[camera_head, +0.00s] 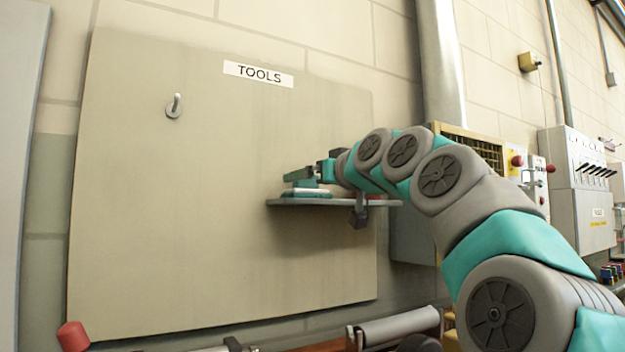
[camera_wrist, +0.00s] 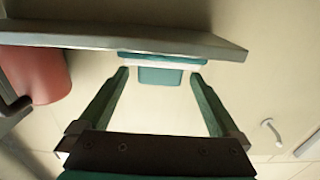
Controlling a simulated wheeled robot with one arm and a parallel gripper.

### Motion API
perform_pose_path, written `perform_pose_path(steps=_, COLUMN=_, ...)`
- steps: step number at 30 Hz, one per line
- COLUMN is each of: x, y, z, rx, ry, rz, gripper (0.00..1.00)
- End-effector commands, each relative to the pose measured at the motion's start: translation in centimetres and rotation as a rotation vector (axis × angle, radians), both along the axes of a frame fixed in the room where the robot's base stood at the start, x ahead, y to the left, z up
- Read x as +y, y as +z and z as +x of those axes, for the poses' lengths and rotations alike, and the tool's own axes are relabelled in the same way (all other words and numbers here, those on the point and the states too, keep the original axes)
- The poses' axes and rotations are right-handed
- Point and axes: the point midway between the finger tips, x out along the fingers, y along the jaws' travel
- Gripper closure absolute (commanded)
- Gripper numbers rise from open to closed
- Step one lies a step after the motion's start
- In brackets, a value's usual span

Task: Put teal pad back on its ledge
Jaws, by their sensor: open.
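The teal pad (camera_head: 306,194) with a white layer lies flat on the grey ledge (camera_head: 340,203) on the tools board. In the wrist view, the pad (camera_wrist: 160,76) rests against the ledge (camera_wrist: 60,40), and that picture is turned over. My gripper (camera_head: 300,181) is over the ledge, right at the pad. Its two green fingers (camera_wrist: 160,86) stand apart, one on each side of the pad. A gap shows between the pad and each finger. The pad's far side is hidden.
A hook (camera_head: 174,106) sticks out of the board (camera_head: 200,230) at upper left; it also shows in the wrist view (camera_wrist: 270,130). A TOOLS label (camera_head: 258,74) is above the ledge. A red cylinder (camera_wrist: 35,72) is near the ledge in the wrist view. Board space left of the ledge is clear.

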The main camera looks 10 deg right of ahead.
Motion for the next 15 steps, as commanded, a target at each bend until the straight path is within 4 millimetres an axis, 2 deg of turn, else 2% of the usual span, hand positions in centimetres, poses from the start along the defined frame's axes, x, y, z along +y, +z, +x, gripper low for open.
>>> perform_pose_path(steps=3, x=0.0, y=0.5, z=-0.1, rx=0.000, ry=0.000, rz=0.000, gripper=0.01)
perform_pose_path(steps=8, x=-0.5, y=0.3, z=-1.4, rx=-0.002, ry=-0.001, rz=0.001, gripper=0.01)
perform_pose_path(steps=15, x=-1.7, y=0.2, z=-5.1, rx=-0.002, ry=0.000, rz=0.001, gripper=0.01)
